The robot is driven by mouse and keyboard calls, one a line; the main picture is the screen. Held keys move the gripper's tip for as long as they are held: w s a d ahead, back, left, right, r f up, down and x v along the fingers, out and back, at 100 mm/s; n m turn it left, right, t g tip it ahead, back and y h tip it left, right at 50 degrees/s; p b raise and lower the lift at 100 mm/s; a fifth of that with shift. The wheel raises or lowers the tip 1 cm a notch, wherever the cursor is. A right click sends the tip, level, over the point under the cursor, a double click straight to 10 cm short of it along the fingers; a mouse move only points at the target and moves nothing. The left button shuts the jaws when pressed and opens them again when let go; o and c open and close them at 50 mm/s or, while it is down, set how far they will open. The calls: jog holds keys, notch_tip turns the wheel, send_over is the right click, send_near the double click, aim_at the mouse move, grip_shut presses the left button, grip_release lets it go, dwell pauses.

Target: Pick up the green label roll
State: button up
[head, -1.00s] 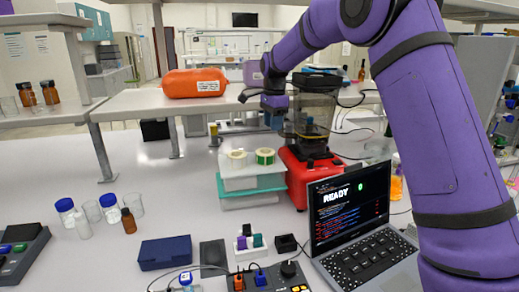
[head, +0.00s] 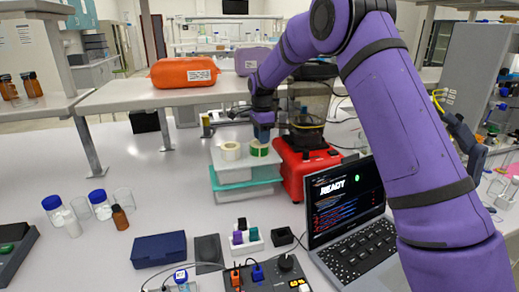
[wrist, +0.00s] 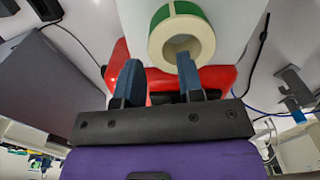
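In the wrist view the green label roll (wrist: 205,32) has a green outer band and a pale core ring. My gripper (head: 262,134) is right over the green roll in the head view. In the wrist view my gripper (wrist: 158,60) is open, with its blue fingers apart. One finger overlaps the roll's hole and near rim; the other is outside the roll, to its left. I cannot tell whether either finger touches it.
A red-based machine (head: 306,160) with a dark clear jar stands just right of the boxes. An open laptop (head: 345,205) is in front of it. An orange case (head: 184,72) lies on the raised shelf behind.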

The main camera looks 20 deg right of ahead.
aim_at(260, 148)
notch_tip(260, 148, down, 3)
jog(key=shift+d+f, duration=0.1)
jog(key=c, duration=0.6)
